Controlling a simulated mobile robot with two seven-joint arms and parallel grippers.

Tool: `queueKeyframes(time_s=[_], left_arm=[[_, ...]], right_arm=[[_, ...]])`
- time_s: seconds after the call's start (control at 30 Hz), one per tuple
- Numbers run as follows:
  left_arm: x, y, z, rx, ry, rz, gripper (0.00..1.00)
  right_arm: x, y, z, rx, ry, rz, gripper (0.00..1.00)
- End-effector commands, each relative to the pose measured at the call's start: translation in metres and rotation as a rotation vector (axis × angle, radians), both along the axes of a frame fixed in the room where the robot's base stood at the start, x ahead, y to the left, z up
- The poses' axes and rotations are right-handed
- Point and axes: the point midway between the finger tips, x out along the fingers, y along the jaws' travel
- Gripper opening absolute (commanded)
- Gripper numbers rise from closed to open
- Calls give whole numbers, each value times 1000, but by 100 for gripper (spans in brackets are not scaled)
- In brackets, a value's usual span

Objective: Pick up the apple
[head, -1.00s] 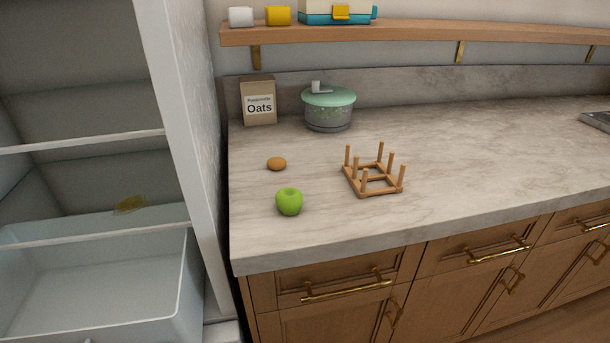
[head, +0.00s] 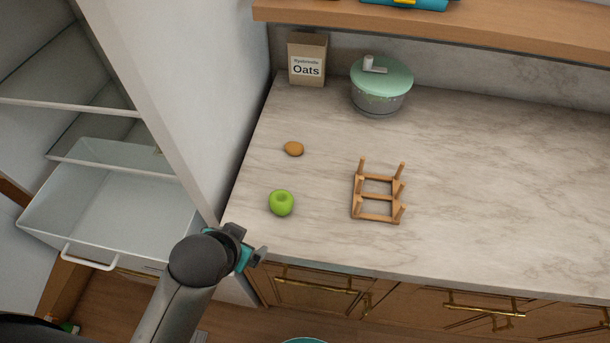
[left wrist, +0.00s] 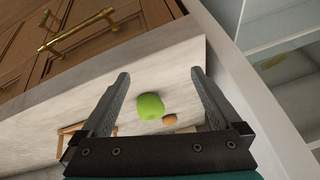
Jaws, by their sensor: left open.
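The green apple (head: 281,203) sits on the marble counter near its front left corner. My left gripper (head: 258,250) is at the counter's front edge, in front of and a little left of the apple, and does not touch it. In the left wrist view the apple (left wrist: 151,106) shows beyond the fingers, in the gap between them. The left gripper (left wrist: 158,80) is open and empty. My right gripper is in neither view.
A brown egg-like object (head: 294,149) lies behind the apple, and a wooden peg rack (head: 378,212) stands to its right. An oats box (head: 307,60) and a lidded pot (head: 381,88) stand at the back. The open fridge (head: 215,100) borders the counter's left side.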

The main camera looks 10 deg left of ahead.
Motion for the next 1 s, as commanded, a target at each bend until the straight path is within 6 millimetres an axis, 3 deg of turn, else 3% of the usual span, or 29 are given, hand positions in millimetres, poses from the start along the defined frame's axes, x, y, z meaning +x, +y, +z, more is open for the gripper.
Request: queueKeyframes(time_s=[0.03, 0.2, 0.3, 0.43, 0.57, 0.7, 0.8, 0.93, 0.97, 1.0], left_arm=[[27, -1, 36, 47, -115, -52, 98], [107, -16, 104, 257, -487, -259, 98], [143, -35, 156, 407, -720, -395, 98], [171, -74, 227, 635, -1031, -590, 98], [172, -123, 290, 887, -1334, -790, 98], [150, -181, 333, 1176, -1645, -1013, 98], [124, -220, 344, 1394, -1854, -1183, 98], [88, -259, 333, 1681, -2107, -1420, 98], [81, -266, 326, -1740, 2151, 1474, 98], [71, -273, 316, -1675, 2039, 1428, 98]], right_arm=[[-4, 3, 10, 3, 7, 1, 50], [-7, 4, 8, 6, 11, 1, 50], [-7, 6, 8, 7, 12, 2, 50], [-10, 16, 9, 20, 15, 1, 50], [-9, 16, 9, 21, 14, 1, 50], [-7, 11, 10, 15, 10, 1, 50], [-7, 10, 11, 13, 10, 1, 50], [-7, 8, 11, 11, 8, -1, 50], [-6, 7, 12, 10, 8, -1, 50], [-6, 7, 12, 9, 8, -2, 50]])
